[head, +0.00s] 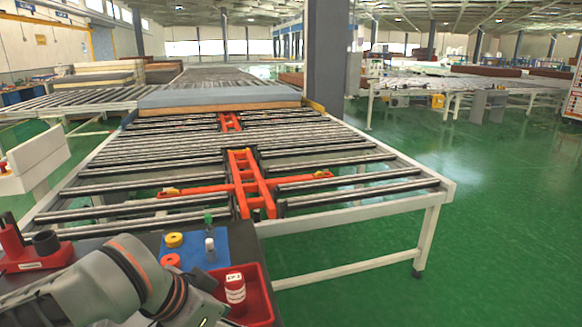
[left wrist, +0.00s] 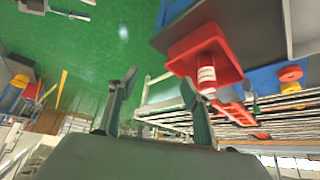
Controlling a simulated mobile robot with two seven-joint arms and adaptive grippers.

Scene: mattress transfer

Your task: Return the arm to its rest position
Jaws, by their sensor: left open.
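My left arm comes in from the lower left of the head view, bent over the dark bench top. My left gripper (left wrist: 160,78) is open in the left wrist view, with nothing between its two fingers. A red bin (head: 259,305) with a white, red-banded bottle (head: 235,289) inside stands beside the arm's end in the head view. The bin (left wrist: 184,55) and bottle (left wrist: 207,77) also show in the left wrist view, behind the right-hand finger. In the head view the gripper's fingers are not clearly seen. My right gripper is in neither view.
A red holder (head: 30,256) stands at left. A roller conveyor (head: 350,205) lies beyond, bearing a grey-blue mattress (head: 220,97). A dark pillar (head: 327,60) rises behind. Green floor (head: 510,240) is clear at right.

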